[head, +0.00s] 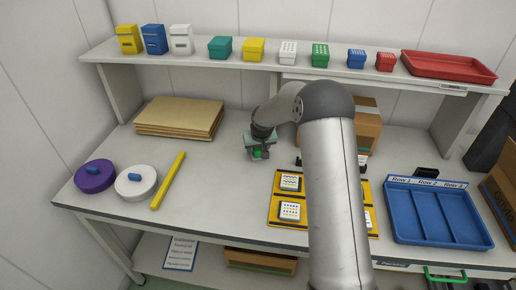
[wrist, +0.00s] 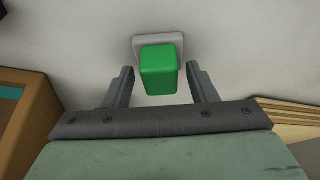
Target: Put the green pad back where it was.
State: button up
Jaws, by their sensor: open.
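The green pad (wrist: 160,70) shows in the wrist view as a bright green block on a pale grey square base (wrist: 142,42). It stands on the worktop between the fingers of my gripper (wrist: 161,68), with a gap on each side. The fingers are open and not closed on it. In the head view my gripper (head: 258,152) is low over the table, left of the cardboard box, and a bit of the green pad (head: 257,155) shows under it. My arm hides part of the yellow board (head: 275,216), which holds several white dotted pieces.
A cardboard box (head: 366,130) stands behind my arm. A blue tray (head: 435,213) with row labels is at right. Brown sheets (head: 180,117), a yellow bar (head: 168,181) and two round lidded containers lie at left. Small boxes line the shelf (head: 270,66) above.

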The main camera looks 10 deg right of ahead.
jog(key=b+v, duration=0.2)
jog(key=v, duration=1)
jog(key=s+r+g, duration=0.2)
jog(key=s+g, duration=0.2)
jog(key=s, duration=3.6)
jog(key=shift+a+r, duration=0.25)
